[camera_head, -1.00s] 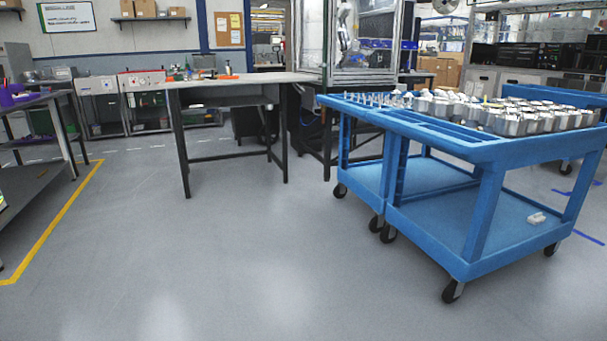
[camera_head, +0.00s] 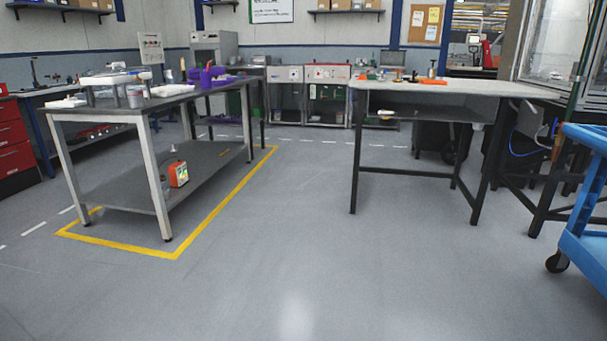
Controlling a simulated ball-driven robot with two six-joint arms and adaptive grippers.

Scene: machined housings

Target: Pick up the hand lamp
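I cannot pick out the hand lamp for certain. An orange and white device (camera_head: 178,174) with a green patch stands on the lower shelf of the grey table at left. A small yellow and white item (camera_head: 387,114) sits at the left end of the shelf under the white-topped workbench; it is too small to name. A flat orange item (camera_head: 433,82) lies on that workbench's top among small tools. Neither of my grippers shows in the view.
The grey table (camera_head: 112,107) stands inside a yellow floor line (camera_head: 215,212). The white-topped workbench (camera_head: 455,91) stands further back, right of centre. A blue cart (camera_head: 585,215) is cut off at the right edge. The middle floor is clear.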

